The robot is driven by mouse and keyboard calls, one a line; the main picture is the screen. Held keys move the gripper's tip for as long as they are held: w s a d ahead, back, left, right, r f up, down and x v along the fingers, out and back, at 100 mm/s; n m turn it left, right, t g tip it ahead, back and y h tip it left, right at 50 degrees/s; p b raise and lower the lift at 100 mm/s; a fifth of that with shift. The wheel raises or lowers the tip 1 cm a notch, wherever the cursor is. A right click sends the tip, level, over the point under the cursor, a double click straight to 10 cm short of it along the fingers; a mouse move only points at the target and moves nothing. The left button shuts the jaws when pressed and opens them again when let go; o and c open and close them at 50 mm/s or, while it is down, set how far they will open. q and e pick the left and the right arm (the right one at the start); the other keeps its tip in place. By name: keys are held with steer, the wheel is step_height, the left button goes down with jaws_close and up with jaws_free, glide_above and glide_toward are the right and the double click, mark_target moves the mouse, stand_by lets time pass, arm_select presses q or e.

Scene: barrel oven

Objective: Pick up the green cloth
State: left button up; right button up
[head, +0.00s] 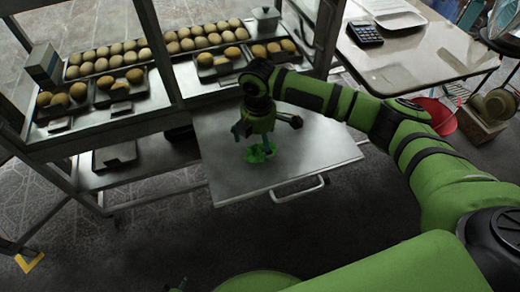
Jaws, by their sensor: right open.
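The green cloth (257,154) is a small, bright, crumpled piece on the bare metal pull-out shelf (325,152). My right gripper (258,145) comes in from the right and points down directly over the cloth. Its fingers are open and sit at or just above the cloth, partly hiding it. I cannot tell whether they touch it. My left gripper does not show.
Trays of round buns (118,50) fill the rack behind the shelf. A lidded metal container (266,19) stands at the back. A handle (299,190) sticks out from the shelf's front. A white table (410,65) with a calculator (365,33) stands right.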

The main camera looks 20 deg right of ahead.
steer(key=shift+f, duration=0.75)
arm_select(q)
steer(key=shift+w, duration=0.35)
arm_select(e)
steer(key=c, duration=1)
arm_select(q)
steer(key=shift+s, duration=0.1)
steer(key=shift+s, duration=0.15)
arm_select(e)
steer(key=shift+r, duration=0.1)
